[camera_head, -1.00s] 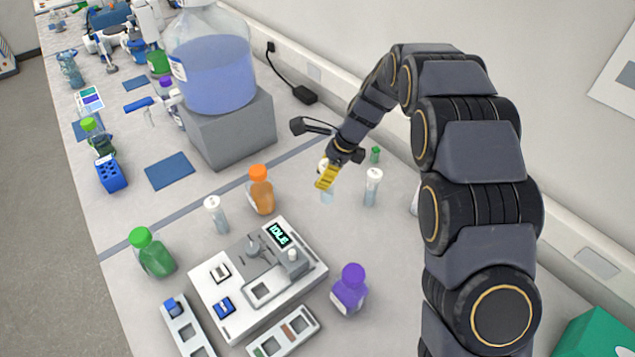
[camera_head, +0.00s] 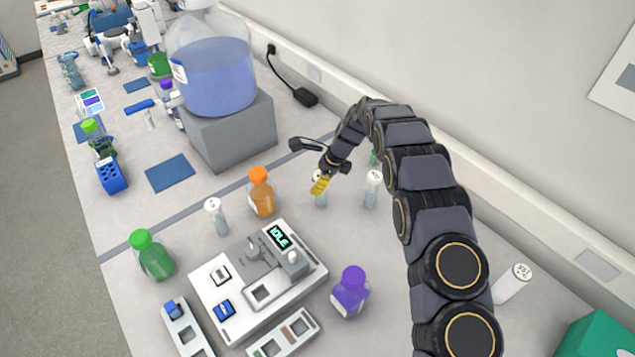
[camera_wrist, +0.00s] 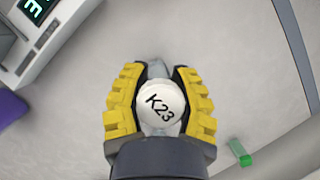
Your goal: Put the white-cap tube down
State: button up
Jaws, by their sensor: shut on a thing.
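My gripper (camera_head: 320,184) is low over the bench, behind the analyser and right of the orange-cap bottle. Its yellow fingers are shut on the white-cap tube (camera_head: 321,201), whose clear lower part shows below them. In the wrist view the cap (camera_wrist: 160,105), marked K23, sits between both yellow fingers. The tube looks upright. I cannot tell whether its bottom touches the bench. Another white-cap tube (camera_head: 372,188) stands just right of my gripper. A third white-cap tube (camera_head: 215,215) stands left of the orange-cap bottle.
The orange-cap bottle (camera_head: 262,195) is close on the left. The analyser (camera_head: 215,285) reading IDLE and the purple-cap bottle (camera_head: 350,292) are in front. A small green-cap item (camera_wrist: 239,152) lies near the fingers. A white-cap tube (camera_head: 512,283) is at the right.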

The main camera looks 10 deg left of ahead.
jog(key=shift+f, duration=0.1)
jog(key=shift+f, duration=0.1)
jog(key=o, duration=0.8)
jog(key=shift+c, duration=0.2)
